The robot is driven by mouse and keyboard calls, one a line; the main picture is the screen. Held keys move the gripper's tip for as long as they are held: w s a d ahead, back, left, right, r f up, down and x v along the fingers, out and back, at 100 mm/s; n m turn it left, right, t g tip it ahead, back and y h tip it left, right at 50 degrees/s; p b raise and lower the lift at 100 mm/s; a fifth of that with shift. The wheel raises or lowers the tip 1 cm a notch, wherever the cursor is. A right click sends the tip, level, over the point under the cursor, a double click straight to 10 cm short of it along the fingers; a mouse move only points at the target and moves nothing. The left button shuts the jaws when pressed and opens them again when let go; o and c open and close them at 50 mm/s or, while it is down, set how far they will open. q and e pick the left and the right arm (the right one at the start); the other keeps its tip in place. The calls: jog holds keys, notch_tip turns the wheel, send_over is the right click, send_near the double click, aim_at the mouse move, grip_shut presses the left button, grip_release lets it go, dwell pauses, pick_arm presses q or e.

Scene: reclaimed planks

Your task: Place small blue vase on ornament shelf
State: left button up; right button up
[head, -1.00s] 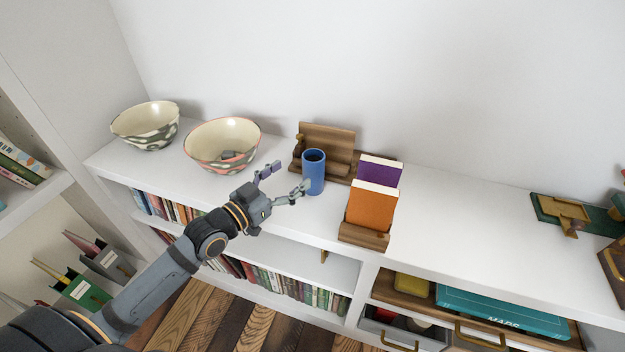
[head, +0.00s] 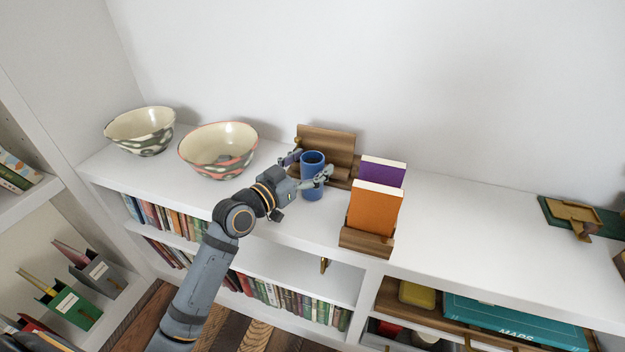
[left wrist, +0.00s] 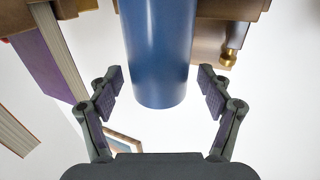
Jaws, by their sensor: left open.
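The small blue vase (head: 313,161) stands upright on the white top of the low shelf unit, in front of a wooden stand. My left gripper (head: 307,172) is open, with one finger on each side of the vase in the head view. In the left wrist view the vase (left wrist: 158,50) stands between and beyond the open fingers (left wrist: 158,90), with a gap on both sides. The gripper hides part of the vase's lower body in the head view. My right gripper is not in view.
A wooden book holder with an orange book (head: 374,208) and a purple book (head: 383,171) stands close right of the vase. A pink-rimmed bowl (head: 218,165) and another bowl (head: 140,142) stand left. The wooden stand (head: 328,142) is behind.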

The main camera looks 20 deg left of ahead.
pick_arm(q)
jog(key=shift+w+d, duration=0.15)
jog(key=shift+w, duration=0.2)
jog(key=shift+c, duration=0.4)
jog(key=c, duration=1.4)
jog(key=shift+r, duration=0.1)
jog(key=shift+c, duration=0.2)
